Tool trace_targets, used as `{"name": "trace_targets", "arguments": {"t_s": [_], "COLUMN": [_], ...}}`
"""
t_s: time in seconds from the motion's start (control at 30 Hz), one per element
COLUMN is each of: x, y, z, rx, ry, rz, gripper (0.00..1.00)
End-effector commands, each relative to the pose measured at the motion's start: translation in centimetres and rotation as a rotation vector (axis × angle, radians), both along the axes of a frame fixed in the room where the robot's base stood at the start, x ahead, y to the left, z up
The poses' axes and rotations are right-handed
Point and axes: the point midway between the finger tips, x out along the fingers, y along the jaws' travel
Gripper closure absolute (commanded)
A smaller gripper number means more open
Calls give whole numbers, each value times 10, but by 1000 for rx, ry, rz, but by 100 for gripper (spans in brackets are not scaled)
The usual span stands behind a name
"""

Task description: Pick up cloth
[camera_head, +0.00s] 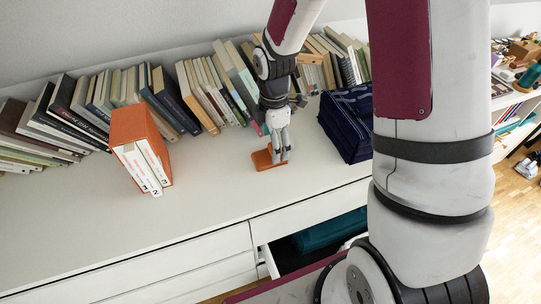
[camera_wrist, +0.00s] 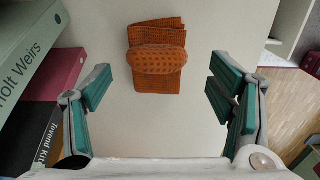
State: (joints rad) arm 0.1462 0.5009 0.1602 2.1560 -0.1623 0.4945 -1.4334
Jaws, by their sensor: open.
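An orange-brown folded cloth (camera_head: 265,160) lies on the white cabinet top, near the middle in the head view. In the wrist view the cloth (camera_wrist: 157,83) shows a waffle-like texture, with a rounded fold across its middle. My gripper (camera_head: 280,158) points down right at the cloth and partly hides it in the head view. In the wrist view my gripper (camera_wrist: 158,88) is open, with one green-padded finger on each side. The cloth lies between and beyond the fingers, with clear gaps on both sides. Whether the fingertips touch the surface I cannot tell.
A row of books (camera_head: 120,95) stands along the wall behind. An orange box of white binders (camera_head: 140,150) stands left of my gripper, and a dark blue bag (camera_head: 349,122) stands right. An open drawer (camera_head: 285,257) below the top holds something teal. The front left top is clear.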

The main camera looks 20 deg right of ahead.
Motion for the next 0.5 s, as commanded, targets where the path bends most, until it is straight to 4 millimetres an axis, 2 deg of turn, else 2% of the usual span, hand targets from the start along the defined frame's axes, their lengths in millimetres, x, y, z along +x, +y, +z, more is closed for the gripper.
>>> {"name": "trace_targets", "arguments": {"t_s": [0.23,0.5], "x": [3,3], "y": [3,2], "z": [-36,-45], "rx": [0,0], "ry": [5,1], "rz": [0,-1], "gripper": [24,24]}}
